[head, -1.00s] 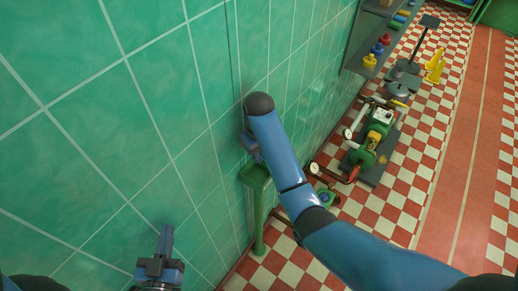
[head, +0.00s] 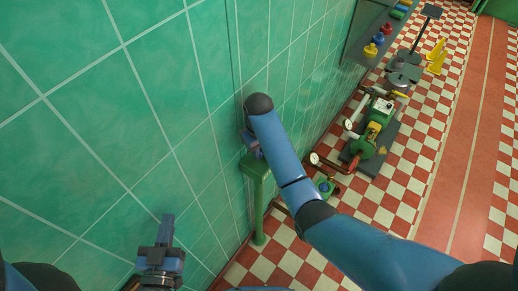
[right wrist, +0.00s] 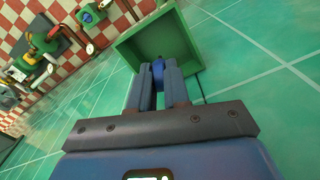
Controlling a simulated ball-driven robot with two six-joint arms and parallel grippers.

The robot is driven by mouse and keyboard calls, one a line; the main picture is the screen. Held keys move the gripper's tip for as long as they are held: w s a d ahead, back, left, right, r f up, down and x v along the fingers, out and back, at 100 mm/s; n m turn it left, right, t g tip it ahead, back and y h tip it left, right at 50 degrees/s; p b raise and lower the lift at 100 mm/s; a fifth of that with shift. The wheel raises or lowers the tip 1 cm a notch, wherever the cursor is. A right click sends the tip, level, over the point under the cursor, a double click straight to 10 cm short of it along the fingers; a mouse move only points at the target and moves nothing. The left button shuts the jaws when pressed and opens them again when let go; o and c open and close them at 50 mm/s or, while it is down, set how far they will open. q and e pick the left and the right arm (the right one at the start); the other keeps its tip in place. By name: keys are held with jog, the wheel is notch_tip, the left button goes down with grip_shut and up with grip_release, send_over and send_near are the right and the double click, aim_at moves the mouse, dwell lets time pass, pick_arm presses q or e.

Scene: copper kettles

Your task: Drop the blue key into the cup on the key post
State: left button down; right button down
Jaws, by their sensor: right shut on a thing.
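The blue key (right wrist: 158,68) shows in the right wrist view as a small blue piece between the fingertips of my right gripper (right wrist: 158,77), which is shut on it. The green square cup (right wrist: 124,50) lies just beyond the fingertips in that view, its open side facing the gripper. In the head view the cup (head: 254,168) tops a green key post (head: 259,210) by the tiled wall. My right gripper (head: 255,151) is just above the cup there, partly hidden by my arm. My left gripper (head: 166,228) is low at left, apart from the post; its fingers overlap in view.
A green tiled wall (head: 80,110) runs close along the left. A green pump with pipes (head: 370,137) stands on the checkered floor beyond my right arm. A shelf with coloured items (head: 372,38) and a yellow floor sign (head: 436,57) are farther back.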

jog(key=shift+f+b, duration=0.55)
jog(key=shift+f, duration=0.95)
dwell(1.3)
jog(key=c, duration=1)
grip_release()
